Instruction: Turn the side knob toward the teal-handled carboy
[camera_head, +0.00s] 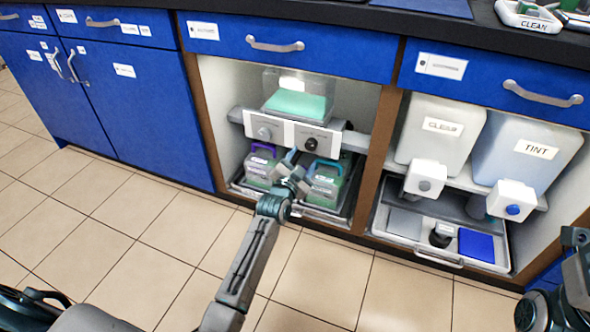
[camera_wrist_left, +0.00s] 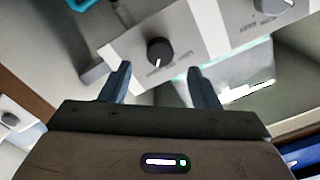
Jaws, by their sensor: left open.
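The black knob (camera_head: 311,143) sits on the right white panel (camera_head: 313,131) under the tank; its pale pointer line shows in the left wrist view (camera_wrist_left: 159,52). The teal-handled carboy (camera_head: 326,183) stands below it to the right, and its teal handle shows at the top left of the wrist view (camera_wrist_left: 86,4). The purple-handled carboy (camera_head: 261,164) stands at the lower left. My left gripper (camera_head: 291,158) is open just in front of the panel, fingers to either side of the black knob in the wrist view, with no contact visible.
A grey knob (camera_head: 264,133) is on the neighbouring panel. A clear tank with green liquid (camera_head: 296,104) sits above. Brown cabinet posts (camera_head: 382,145) flank the bay. The CLEAN (camera_head: 440,130) and TINT (camera_head: 528,150) tanks are to the right. The tiled floor (camera_head: 130,230) is clear.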

